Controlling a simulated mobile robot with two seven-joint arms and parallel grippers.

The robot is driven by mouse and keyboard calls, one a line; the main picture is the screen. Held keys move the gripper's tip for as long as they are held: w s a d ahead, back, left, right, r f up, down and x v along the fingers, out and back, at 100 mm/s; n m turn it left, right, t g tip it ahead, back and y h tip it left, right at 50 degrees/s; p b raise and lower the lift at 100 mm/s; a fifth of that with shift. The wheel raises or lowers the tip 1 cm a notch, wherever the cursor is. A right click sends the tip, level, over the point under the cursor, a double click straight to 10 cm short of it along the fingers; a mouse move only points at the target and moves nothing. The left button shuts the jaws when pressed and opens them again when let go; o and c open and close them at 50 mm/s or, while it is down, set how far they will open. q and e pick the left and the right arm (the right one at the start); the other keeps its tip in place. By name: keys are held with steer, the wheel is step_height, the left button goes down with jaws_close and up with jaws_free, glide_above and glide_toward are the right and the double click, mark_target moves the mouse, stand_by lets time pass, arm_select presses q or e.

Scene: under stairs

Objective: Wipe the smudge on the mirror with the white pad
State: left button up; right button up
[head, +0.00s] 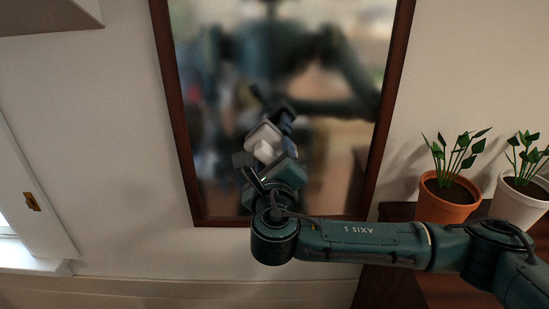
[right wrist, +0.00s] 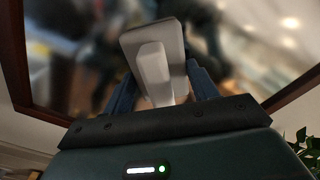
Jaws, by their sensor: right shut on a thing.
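The mirror (head: 335,170) hangs on the wall in a dark red-brown wooden frame and gives a blurred reflection of me. My right gripper (head: 265,160) is in front of the lower middle of the mirror, shut on the handle of the white pad (head: 262,136). In the right wrist view the white pad (right wrist: 150,42) stands out beyond the fingers (right wrist: 160,92), its flat face toward the mirror (right wrist: 85,60). I cannot tell whether the pad touches the glass. I cannot make out the smudge in either view. My left gripper is not in view, apart from blurred reflections.
A terracotta pot (head: 445,200) and a white pot (head: 523,198), both with green plants, stand on a reddish-brown wooden surface (head: 400,212) at the right, close to my right arm. A white panel with a brass latch (head: 32,201) is at the left. The wall left of the mirror is bare.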

steer(key=shift+s, duration=2.95)
steer(key=shift+s, duration=1.5)
